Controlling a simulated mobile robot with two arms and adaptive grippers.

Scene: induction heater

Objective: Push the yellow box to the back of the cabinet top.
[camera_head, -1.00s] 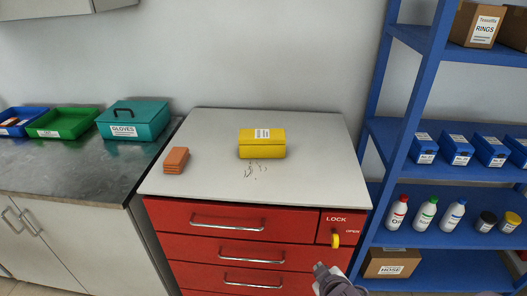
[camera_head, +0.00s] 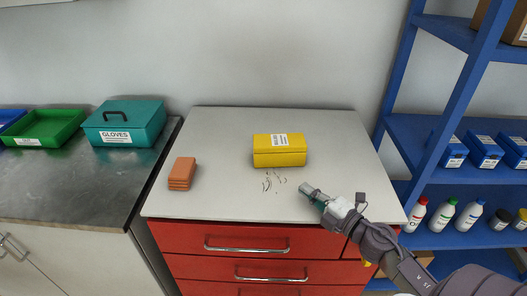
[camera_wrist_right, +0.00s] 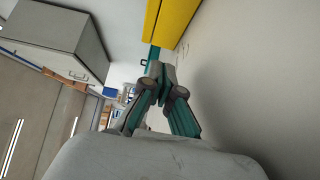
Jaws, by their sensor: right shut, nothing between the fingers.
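The yellow box (camera_head: 279,158) sits on the light grey cabinet top (camera_head: 225,130), right of its middle, with bare surface between it and the wall behind. In the right wrist view the box (camera_wrist_right: 172,20) shows at the top, ahead of the fingers. My right gripper (camera_head: 304,188) is shut and empty, over the front right part of the cabinet top. It is in front of the box and a little to its right, apart from it. In the wrist view the right gripper's fingertips (camera_wrist_right: 156,70) meet. My left gripper is not in view.
Orange blocks (camera_head: 182,173) are stacked at the left of the cabinet top. Small dark marks or bits (camera_head: 272,182) lie in front of the box. A blue shelf (camera_head: 440,130) stands close on the right. A metal counter (camera_head: 85,180) with a teal gloves box (camera_head: 124,122) is on the left.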

